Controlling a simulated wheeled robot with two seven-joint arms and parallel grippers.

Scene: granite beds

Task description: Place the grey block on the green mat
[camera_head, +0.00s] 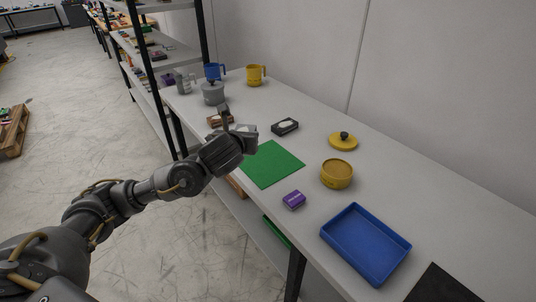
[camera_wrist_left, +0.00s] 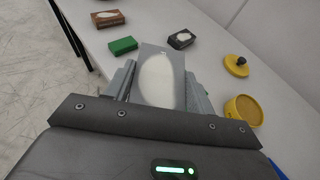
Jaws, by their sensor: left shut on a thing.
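My left gripper (camera_head: 243,136) is shut on the grey block (camera_wrist_left: 160,80), which has a white oval on its face, in the left wrist view. In the head view the block (camera_head: 245,128) shows only partly at the fingertips. The green mat (camera_head: 273,165) lies flat on the table, just right of and below the gripper in the head view; the gripper covers its left corner. I cannot tell the exact height of the block above the table. My right gripper is in neither view.
Near the mat are a black block (camera_head: 285,126), a purple block (camera_head: 293,200), a yellow pot (camera_head: 336,174) and its lid (camera_head: 343,142). A brown block (camera_wrist_left: 107,18) and a green block (camera_wrist_left: 122,45) lie beyond the gripper. A blue tray (camera_head: 398,237) stands nearer.

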